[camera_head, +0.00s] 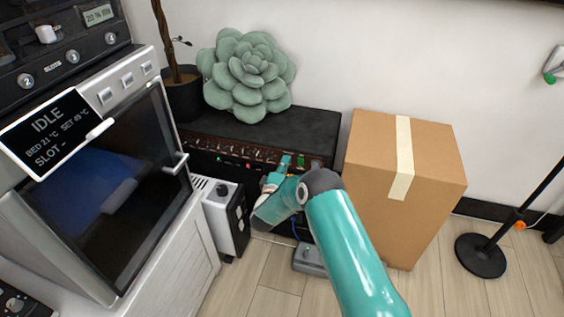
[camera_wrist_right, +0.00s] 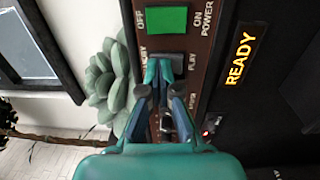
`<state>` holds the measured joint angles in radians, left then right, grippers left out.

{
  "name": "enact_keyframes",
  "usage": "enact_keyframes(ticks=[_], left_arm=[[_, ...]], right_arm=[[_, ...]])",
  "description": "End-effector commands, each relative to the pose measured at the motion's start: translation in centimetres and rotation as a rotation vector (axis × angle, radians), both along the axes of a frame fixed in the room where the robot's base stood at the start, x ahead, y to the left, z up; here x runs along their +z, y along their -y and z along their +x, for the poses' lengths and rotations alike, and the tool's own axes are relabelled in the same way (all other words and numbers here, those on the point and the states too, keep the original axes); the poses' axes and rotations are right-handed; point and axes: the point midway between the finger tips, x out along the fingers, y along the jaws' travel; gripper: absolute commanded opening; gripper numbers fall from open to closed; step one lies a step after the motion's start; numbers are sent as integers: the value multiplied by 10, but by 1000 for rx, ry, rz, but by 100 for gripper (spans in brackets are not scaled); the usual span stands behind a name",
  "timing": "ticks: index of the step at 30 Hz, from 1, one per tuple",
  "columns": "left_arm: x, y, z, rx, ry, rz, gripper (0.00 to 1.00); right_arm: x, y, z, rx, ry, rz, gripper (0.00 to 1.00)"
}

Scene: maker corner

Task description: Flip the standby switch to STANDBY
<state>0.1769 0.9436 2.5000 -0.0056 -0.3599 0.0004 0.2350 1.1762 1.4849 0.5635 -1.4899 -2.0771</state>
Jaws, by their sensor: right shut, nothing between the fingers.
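The black amplifier (camera_head: 312,130) stands against the wall, with a brown control panel along its front. In the right wrist view, the dark standby switch (camera_wrist_right: 172,56) sits between the partly hidden STANDBY label and the PLAY label. Its position is hard to tell because my fingertips cover part of it. My right gripper (camera_wrist_right: 160,72) is shut and empty, its tips at the switch; I cannot tell whether they touch it. In the head view my right gripper (camera_head: 284,166) is at the panel's right part. My left gripper is not in view.
A lit green power switch (camera_wrist_right: 166,19) is beside the standby switch. An amber display (camera_wrist_right: 240,58) reads READY. A cardboard box (camera_head: 432,150) stands right of the amplifier, a white machine (camera_head: 165,250) left. A succulent (camera_head: 247,72) rests on top. A grey pedal (camera_head: 309,260) lies on the floor.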

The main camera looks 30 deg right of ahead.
Motion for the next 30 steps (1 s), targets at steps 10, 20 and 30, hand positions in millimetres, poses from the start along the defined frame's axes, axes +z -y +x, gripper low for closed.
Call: enact_keyframes(ticks=[10,20,30], left_arm=[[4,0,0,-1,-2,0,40],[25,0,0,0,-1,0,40],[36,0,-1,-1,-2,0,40]], right_arm=[[12,-3,-2,-5,23,-10,0],[14,-59,-36,5,6,-6,0],[19,-104,-74,2,7,-5,0]])
